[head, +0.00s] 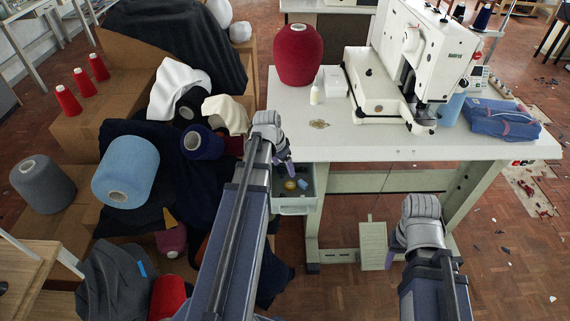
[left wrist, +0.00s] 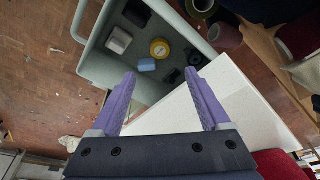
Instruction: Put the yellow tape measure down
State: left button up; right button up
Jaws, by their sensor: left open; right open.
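The yellow tape measure (left wrist: 160,48) lies in the open drawer under the table, beside a small light-blue block (left wrist: 147,65). In the head view the tape measure (head: 290,185) is a small yellow spot in the drawer (head: 296,209). My left gripper (head: 285,160) is above the drawer by the table's left edge. In the left wrist view its purple fingers (left wrist: 161,75) are spread wide with nothing between them, and the tape measure is apart from both. My right gripper (head: 390,258) is open, low in front of the table; its fingers are small and partly hidden by the wrist.
The drawer also holds a whitish block (left wrist: 119,40) and several dark items. The white table (head: 375,148) bears a sewing machine (head: 420,60), a red yarn cone (head: 298,54) and a blue pouch (head: 502,121). Boxes with cones and cloth crowd the left side.

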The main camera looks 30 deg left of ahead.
pick_arm(q)
jog(key=shift+d+r, duration=0.1)
jog(key=s+d+g, duration=0.1)
jog(key=s+d, duration=0.3)
jog(key=d, duration=0.6)
jog(key=s+d+g+y, duration=0.1)
jog(key=s+d, duration=0.4)
jog(key=d, duration=0.5)
jog(key=s+d+m+g+y, duration=0.1)
jog(key=s+d, duration=0.3)
jog(key=d, duration=0.6)
jog(key=shift+s+d+f, duration=0.3)
jog(key=shift+s, duration=0.1)
jog(key=shift+c, duration=0.2)
